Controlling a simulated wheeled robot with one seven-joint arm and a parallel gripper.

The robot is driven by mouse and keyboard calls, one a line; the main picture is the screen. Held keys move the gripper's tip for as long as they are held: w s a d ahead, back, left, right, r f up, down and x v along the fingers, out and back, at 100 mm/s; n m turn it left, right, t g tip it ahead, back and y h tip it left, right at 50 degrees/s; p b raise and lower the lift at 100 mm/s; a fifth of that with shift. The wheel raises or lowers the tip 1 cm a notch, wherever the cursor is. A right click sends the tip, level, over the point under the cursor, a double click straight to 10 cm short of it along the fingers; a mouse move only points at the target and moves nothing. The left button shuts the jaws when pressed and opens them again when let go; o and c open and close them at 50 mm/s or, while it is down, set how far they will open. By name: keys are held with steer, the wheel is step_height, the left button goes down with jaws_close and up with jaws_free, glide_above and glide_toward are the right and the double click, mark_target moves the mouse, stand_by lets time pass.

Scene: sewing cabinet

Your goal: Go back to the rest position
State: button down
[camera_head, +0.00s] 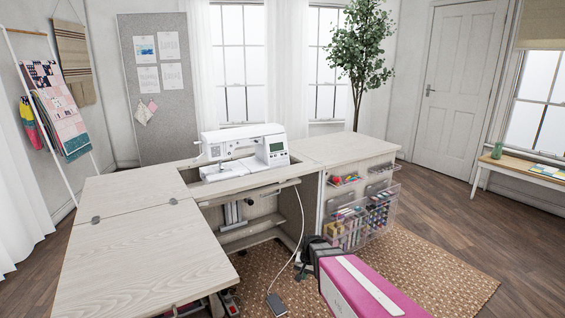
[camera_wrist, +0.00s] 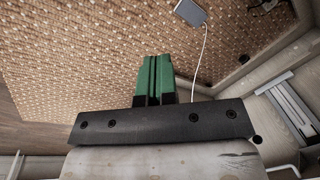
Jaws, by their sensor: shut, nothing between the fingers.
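My gripper (camera_wrist: 155,60) shows in the wrist view with its two green fingers pressed together and nothing between them. Its fingers point over the woven rug (camera_wrist: 70,45). In the head view my arm comes in from the bottom right, and the dark end part sits low in front of the sewing cabinet (camera_head: 140,262); the fingertips cannot be made out there. The white sewing machine (camera_head: 222,146) stands in the cabinet's top opening.
A clear door organizer (camera_head: 385,212) with sewing supplies hangs open close to my arm. A foot pedal (camera_head: 277,304) lies on the rug, with its white cord running up to the cabinet; it also shows in the wrist view (camera_wrist: 190,12). Wood floor is free at right.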

steer(key=s+d+r+n+g+h, duration=0.1)
steer(key=s+d+r+n, duration=0.1)
steer(key=s+d+r, duration=0.8)
steer(key=shift+s+n+h, duration=0.4)
steer(key=shift+s, duration=0.1)
